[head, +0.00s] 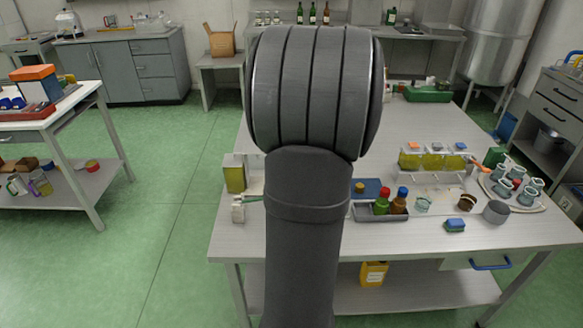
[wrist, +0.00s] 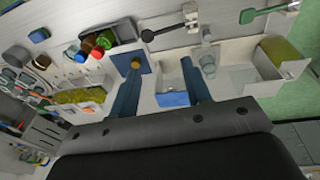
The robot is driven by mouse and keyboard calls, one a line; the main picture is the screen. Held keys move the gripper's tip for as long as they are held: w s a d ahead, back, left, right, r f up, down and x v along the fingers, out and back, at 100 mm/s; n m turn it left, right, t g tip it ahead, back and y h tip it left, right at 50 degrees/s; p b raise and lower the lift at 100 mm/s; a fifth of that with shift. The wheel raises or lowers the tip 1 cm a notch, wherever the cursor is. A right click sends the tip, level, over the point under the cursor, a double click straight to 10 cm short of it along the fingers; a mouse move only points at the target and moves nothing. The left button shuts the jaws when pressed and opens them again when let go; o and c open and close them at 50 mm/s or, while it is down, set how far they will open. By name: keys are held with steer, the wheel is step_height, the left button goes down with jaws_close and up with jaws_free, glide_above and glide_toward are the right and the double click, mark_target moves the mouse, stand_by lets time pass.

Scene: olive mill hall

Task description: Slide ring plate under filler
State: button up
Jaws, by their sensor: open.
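A flat blue plate (head: 372,185) with a small yellow-brown round piece on it lies on the table just right of my arm. It also shows in the wrist view (wrist: 120,62), where I take it for the ring plate. A white unit with a clear tank of yellow-green oil (head: 234,176), probably the filler, stands at the table's left edge; the tank also shows in the wrist view (wrist: 284,56). My gripper (wrist: 161,62) is open with nothing clearly held. Its left fingertip overlaps the plate in the picture; contact cannot be told. My arm hides the gripper in the head view.
A grey tray with capped bottles (head: 382,212) is close by the plate. A clear glass (wrist: 207,66) stands right of my fingers, and a blue block (wrist: 172,98) shows between them. Oil flasks (head: 432,161), a cup tray (head: 514,203) and a blue sponge (head: 454,225) are to the right.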

steer(key=w+a+f+n+g+y, duration=0.1)
steer(key=w+a+f+n+g, duration=0.1)
steer(key=w+a+f, duration=0.75)
steer(key=f, duration=0.5)
steer(key=w+f, duration=0.1)
steer(key=f, duration=1)
steer(key=shift+w, duration=0.4)
steer(key=shift+a, duration=0.1)
jaws_close()
